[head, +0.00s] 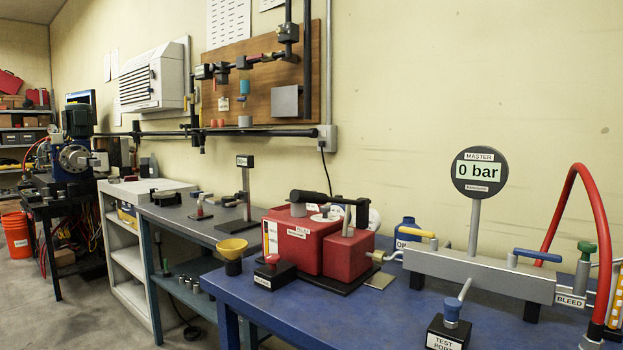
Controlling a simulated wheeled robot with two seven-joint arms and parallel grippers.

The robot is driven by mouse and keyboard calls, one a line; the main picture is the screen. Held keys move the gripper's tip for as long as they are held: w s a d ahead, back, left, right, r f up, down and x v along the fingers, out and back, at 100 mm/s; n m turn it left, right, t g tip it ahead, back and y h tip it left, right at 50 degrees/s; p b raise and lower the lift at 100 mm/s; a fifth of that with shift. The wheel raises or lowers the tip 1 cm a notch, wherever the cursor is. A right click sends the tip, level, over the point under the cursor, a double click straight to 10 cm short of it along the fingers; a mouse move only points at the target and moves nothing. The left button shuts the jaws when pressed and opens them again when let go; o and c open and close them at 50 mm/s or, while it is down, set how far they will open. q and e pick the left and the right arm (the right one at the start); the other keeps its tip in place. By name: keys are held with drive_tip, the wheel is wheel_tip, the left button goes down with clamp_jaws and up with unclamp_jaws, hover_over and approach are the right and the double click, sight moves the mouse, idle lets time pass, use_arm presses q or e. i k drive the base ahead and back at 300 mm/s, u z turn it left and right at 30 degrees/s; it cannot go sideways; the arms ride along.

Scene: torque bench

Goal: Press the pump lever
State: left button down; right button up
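The red hand pump (292,244) stands on the blue bench near the middle of the head view. Its black pump lever (328,198) lies almost level across the top of the red body, with a dark upright piece at its right end. A gauge marked MASTER (480,171) stands on a post to the right and reads 0 bar. Neither of my grippers is in view, and nothing is seen touching the lever.
A grey manifold (478,274) with yellow and blue handles spans the bench's right side. A red hose (572,195) arches at far right. A test port block (447,333) stands in front. A yellow funnel (232,249) is left of the pump. The blue bench (340,315) is clear in front.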

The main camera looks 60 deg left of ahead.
sight(296, 196)
drive_tip(key=k, duration=0.65)
drive_tip(key=u, duration=0.8)
drive_tip(key=i, duration=0.5)
